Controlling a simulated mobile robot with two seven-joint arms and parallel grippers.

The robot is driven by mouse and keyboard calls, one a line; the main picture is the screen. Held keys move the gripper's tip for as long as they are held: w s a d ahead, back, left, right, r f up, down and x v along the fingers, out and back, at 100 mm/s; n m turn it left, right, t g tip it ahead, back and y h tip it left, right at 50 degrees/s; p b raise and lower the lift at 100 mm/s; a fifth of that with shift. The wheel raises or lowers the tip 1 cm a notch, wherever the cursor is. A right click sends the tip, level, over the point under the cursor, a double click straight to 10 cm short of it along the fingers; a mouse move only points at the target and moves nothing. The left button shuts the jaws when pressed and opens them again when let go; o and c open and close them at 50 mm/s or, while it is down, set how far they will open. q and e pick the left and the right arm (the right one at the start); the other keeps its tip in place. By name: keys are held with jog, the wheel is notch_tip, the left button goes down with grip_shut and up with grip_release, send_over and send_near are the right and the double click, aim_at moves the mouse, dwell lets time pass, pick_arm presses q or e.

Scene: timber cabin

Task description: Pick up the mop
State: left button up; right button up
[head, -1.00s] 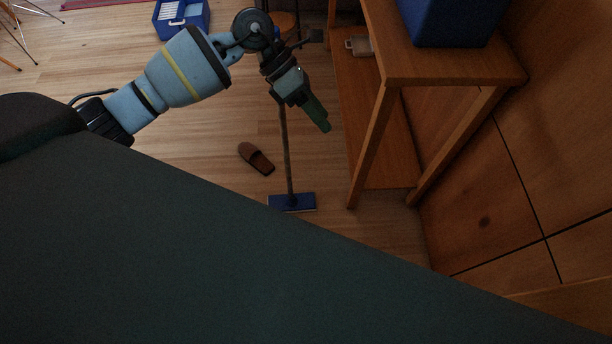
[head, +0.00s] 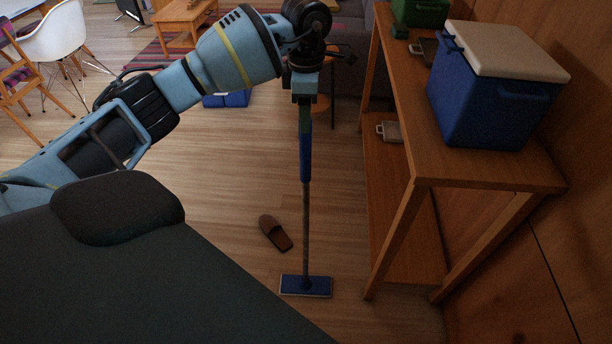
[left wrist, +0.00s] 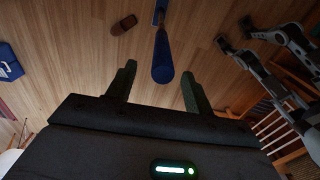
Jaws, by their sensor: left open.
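The mop stands upright on the floor in the head view, with a flat blue head (head: 318,287), a thin dark pole (head: 306,225) and a blue upper grip (head: 306,158). My left gripper (head: 304,118) is at the top of the grip, pointing down, and overlaps it in this view. In the left wrist view, my left gripper (left wrist: 159,69) is open with its two dark fingers apart. The rounded end of the mop's blue grip (left wrist: 162,62) shows between the fingertips. I cannot tell whether it is inside the jaws or just beyond them. My right gripper is not in view.
A wooden shelf table (head: 408,170) stands right of the mop, bearing a blue cooler (head: 475,110) with a pale lid. A brown slipper (head: 275,233) lies left of the mop. Floor left of the slipper is clear.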

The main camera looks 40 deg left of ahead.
pick_arm(q)
notch_tip(320, 180, down, 6)
jog(key=shift+s, duration=0.15)
dwell(0.4)
jog(key=shift+d, duration=0.1)
grip_shut()
jog(key=shift+r, duration=0.1)
